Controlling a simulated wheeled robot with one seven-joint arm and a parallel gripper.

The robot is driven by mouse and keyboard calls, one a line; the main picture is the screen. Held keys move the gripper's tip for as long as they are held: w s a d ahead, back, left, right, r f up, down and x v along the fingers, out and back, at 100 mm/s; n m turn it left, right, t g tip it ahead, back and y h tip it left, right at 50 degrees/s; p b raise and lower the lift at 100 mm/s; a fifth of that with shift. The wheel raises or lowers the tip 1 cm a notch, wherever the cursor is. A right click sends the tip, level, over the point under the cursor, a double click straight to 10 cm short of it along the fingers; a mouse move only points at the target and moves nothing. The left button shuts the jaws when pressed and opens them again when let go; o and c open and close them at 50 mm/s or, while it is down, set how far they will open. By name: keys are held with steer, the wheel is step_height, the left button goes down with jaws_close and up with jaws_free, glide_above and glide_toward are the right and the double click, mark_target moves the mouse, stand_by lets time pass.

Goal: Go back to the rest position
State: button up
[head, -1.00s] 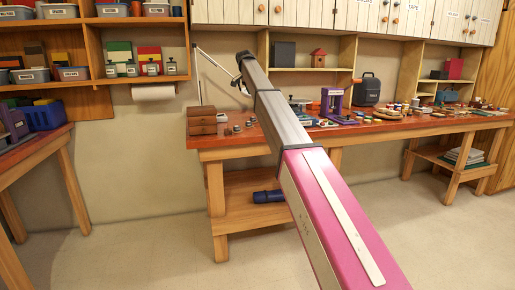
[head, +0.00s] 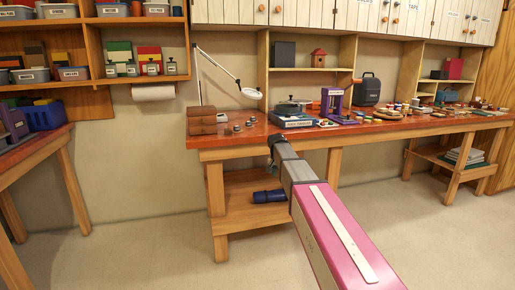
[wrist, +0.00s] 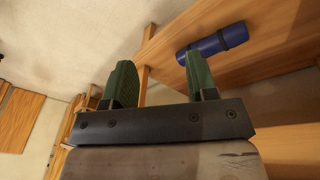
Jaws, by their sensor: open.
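My gripper (wrist: 160,85) shows in the wrist view with its two green fingers spread apart and nothing between them. In the head view my arm reaches forward from the lower right and ends just in front of the workbench (head: 230,143), below its top. The gripper's fingers are not clearly seen there. A dark blue roll (head: 269,196) lies on the bench's lower shelf (head: 236,215), just left of the arm's end. The roll (wrist: 212,42) also shows in the wrist view, beyond the right finger and apart from it.
The bench top holds a wooden drawer box (head: 202,121), a lamp (head: 250,93), a purple frame (head: 333,103) and several small items. A second table (head: 45,150) stands at the left. The floor (head: 130,255) between them is clear.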

steer(key=s+d+f+n, duration=0.1)
steer(key=s+d+f, duration=0.1)
steer(key=s+f, duration=0.4)
steer(key=s+d+f+n+g+y, duration=0.1)
steer(key=s+d+f, duration=0.2)
steer(key=s+f, duration=0.4)
steer(key=s+d+f+n, duration=0.2)
steer(key=s+f, duration=0.4)
steer(key=s, duration=1.3)
steer(key=shift+d+f+y, duration=0.3)
steer(key=shift+d+y, duration=0.1)
